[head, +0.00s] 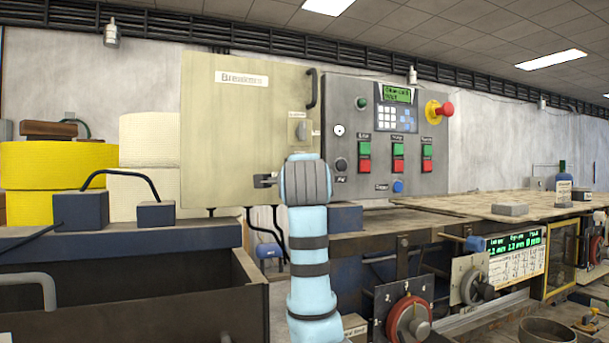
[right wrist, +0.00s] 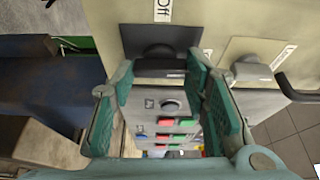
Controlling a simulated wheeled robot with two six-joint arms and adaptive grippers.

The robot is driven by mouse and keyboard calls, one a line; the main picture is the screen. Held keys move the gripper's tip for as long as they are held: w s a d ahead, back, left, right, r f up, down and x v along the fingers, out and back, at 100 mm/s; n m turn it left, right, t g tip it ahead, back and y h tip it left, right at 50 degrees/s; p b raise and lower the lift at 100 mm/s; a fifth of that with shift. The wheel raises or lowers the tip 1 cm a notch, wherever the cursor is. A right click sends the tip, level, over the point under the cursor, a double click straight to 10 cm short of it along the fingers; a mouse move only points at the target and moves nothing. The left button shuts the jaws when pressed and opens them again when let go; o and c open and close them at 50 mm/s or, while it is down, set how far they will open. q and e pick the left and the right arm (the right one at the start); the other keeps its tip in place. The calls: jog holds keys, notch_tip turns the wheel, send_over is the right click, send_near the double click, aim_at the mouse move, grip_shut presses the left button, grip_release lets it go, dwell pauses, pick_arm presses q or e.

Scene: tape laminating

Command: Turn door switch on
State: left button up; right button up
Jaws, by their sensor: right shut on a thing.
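In the right wrist view, a dark switch knob (right wrist: 160,53) sits on the beige cabinet door (right wrist: 98,13), beside a white "Off" label (right wrist: 163,10). The teal fingers of my right gripper (right wrist: 160,74) are shut on this knob, one finger on each side. In the head view, my light blue right arm (head: 308,245) reaches up to the lower right of the cabinet door (head: 225,130). A dark part (head: 265,181) shows just left of my wrist, which hides the fingertips and most of the switch. My left gripper is not in view.
A grey control panel (head: 350,110) with coloured buttons and a red emergency knob (head: 444,109) stands right of the door. A black door handle (head: 312,90) and a small grey latch (head: 297,131) are above my wrist. Yellow rolls (head: 55,165) are at the left.

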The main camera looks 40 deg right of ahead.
jog(key=shift+m, duration=0.3)
jog(key=o, duration=1.1)
jog(key=shift+w, duration=0.1)
jog(key=shift+o, duration=0.2)
jog(key=v, duration=1.2)
jog(key=shift+r, duration=0.1)
jog(key=shift+a, duration=0.1)
